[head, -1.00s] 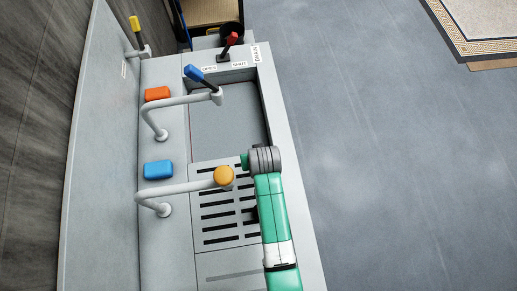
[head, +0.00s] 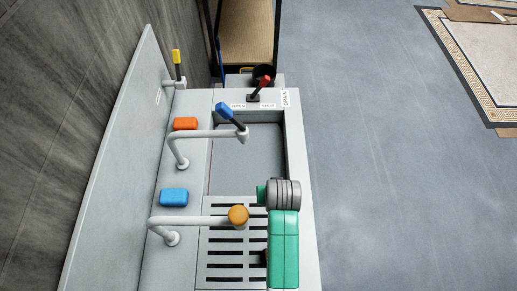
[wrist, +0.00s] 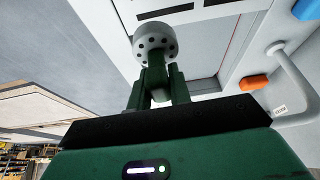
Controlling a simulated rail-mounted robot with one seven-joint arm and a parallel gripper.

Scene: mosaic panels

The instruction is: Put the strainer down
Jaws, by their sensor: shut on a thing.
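The strainer (wrist: 155,42) is a small pale grey disc with round dark holes, in the upper middle of the wrist view. My gripper (wrist: 157,88) is shut on its short dark green stem, and the disc stands out beyond the fingertips. In the wrist view, the slotted drainboard and the sink lie behind the strainer. In the head view my arm covers part of the sink's right rim; the gripper and strainer are hidden there.
The grey sink basin (head: 247,158) has a slotted board (head: 225,270) on its near side. Two bent taps, one with a blue lever (head: 225,110) and one with an orange knob (head: 238,215), reach over it. Orange (head: 185,123) and blue (head: 174,196) blocks sit on the left ledge. A red lever (head: 263,85) stands at the back.

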